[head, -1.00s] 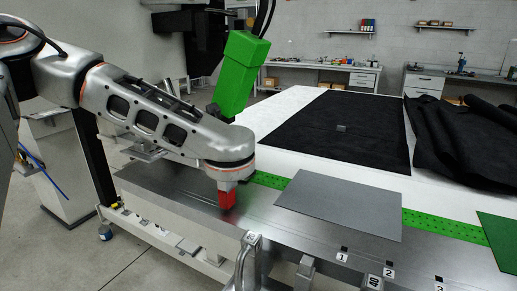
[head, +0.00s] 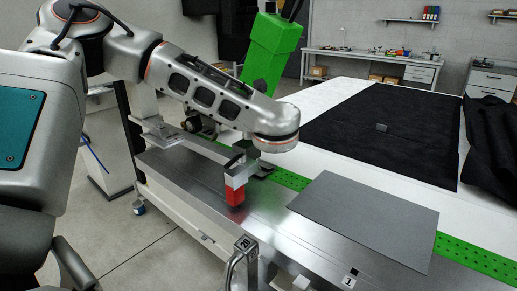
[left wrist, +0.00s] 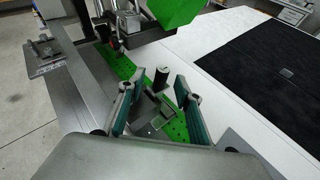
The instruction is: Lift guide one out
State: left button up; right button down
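In the left wrist view my left gripper (left wrist: 155,88) is open, its two teal-padded fingers apart. Between and just beyond them lies a small grey metal piece (left wrist: 150,113) by the green perforated strip (left wrist: 180,130). I cannot tell whether it is guide one, or whether a finger touches it. A short dark cylinder (left wrist: 161,76) stands past the fingertips. In the head view my left arm reaches over the metal bench (head: 190,185), and its fingers are hard to make out below the wrist. A label "1" (head: 349,281) marks the bench's front part. My right gripper is not in view.
A green box (head: 271,50) and a red block (head: 235,196) are close to my left arm. A flat grey sheet (head: 365,218) lies over the strip to the right. Black cloth (head: 385,140) covers the table behind.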

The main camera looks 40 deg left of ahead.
pick_arm(q)
jog(key=x, duration=0.2)
jog(key=shift+w+a+f, duration=0.15)
jog(key=shift+w+f, duration=0.1)
jog(key=shift+f, duration=0.1)
jog(key=shift+w+a+f, duration=0.1)
jog(key=shift+w+a, duration=0.2)
jog(key=shift+w, duration=0.05)
grip_shut()
jog(key=shift+r, duration=0.2)
